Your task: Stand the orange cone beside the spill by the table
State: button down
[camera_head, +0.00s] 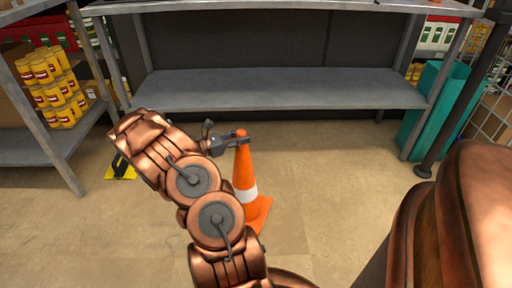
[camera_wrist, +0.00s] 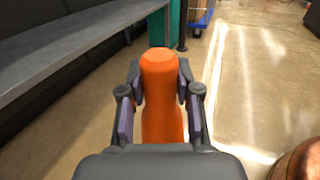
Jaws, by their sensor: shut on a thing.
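An orange cone (camera_head: 246,181) with a white band and a square orange base is upright in front of the grey metal table in the head view. My gripper (camera_head: 235,141) is shut on the cone near its top. In the wrist view the cone's rounded top (camera_wrist: 160,85) is between the two fingers of my gripper (camera_wrist: 160,97). My arm hides part of the cone's base, and I cannot tell whether the base touches the floor. No spill is clearly visible; faint marks show on the floor left of the arm.
The grey metal table (camera_head: 270,90) with a lower shelf stands behind the cone. A shelf with yellow cans (camera_head: 50,85) is at left, with a yellow-and-black item (camera_head: 121,168) on the floor. A teal bin (camera_head: 430,108) stands at right. The floor right of the cone is clear.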

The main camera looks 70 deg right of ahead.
jog(key=shift+b+x, duration=0.6)
jog(key=shift+x, duration=1.75)
jog(key=f+b, duration=0.1)
jog(key=f, duration=0.1)
jog(key=f+b, duration=0.1)
jog(key=f, duration=0.1)
jog(key=shift+s+d+b, duration=0.3)
jog(key=shift+s+d, duration=0.05)
jog(key=shift+s, duration=0.05)
jog(key=c, duration=0.8)
grip_release()
jog(key=shift+f, duration=0.1)
jog(key=p+v, duration=0.4)
jog(key=v, duration=0.8)
